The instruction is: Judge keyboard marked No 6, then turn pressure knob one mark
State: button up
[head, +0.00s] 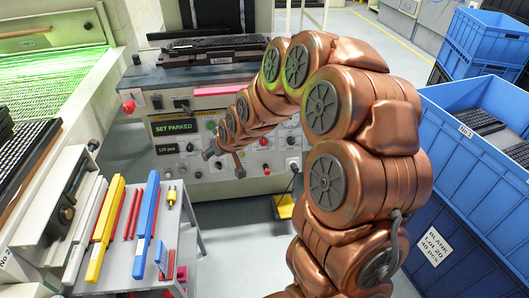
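My gripper (224,164) is at the front of the machine's control panel (220,182). Its two dark fingers are spread apart, with nothing visible between them. The panel carries several small knobs and buttons, and some are hidden behind my arm. I cannot tell which one is the pressure knob. A dark keyboard-like part (200,43) lies on the machine bed above a label reading LONG. More dark keyboards (25,150) are stacked at the left edge. No label that I can read says No 6.
A grey cart (130,262) at lower left holds yellow, blue and red tools. Blue crates (470,150) stand at right, one holding dark keyboards. A green-lit rack (50,75) stands at far left. Floor shows behind the machine.

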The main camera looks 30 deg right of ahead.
jog(key=w+d+f+t+b, duration=0.3)
jog(key=w+d+f+b, duration=0.15)
jog(key=w+f, duration=0.35)
jog(key=m+t+h+b, duration=0.4)
jog(key=t+h+b, duration=0.2)
jog(key=h+b, duration=0.3)
send_near(264, 143)
jog(key=w+d+y, duration=0.1)
jog(key=shift+b+x, duration=1.2)
jog(key=shift+x, duration=2.75)
jog(key=shift+r, duration=0.15)
